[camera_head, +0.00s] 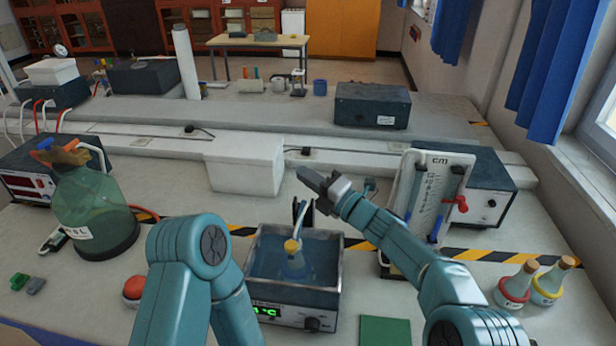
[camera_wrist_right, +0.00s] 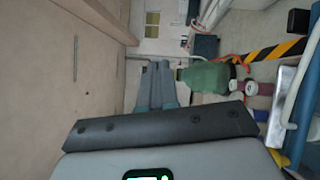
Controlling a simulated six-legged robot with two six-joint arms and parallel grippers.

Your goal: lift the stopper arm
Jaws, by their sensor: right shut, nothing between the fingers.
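A flask with a yellow neck piece (camera_head: 292,246) stands in the blue water bath (camera_head: 335,297) at the centre of the head view. A pale bent tube (camera_head: 300,216) rises above it, close to a small dark upright part behind the bath. I cannot tell for certain which part is the stopper arm. My right gripper (camera_head: 314,182) is shut and empty, above and behind the bath, near the white box, and apart from the flask.
A green bottle (camera_head: 92,213) stands at left and a white box (camera_head: 245,164) behind the bath. A gauge panel (camera_head: 432,195) stands close to my right forearm. Two small stoppered flasks (camera_head: 515,284) are at right. A green mat (camera_head: 385,331) lies in front.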

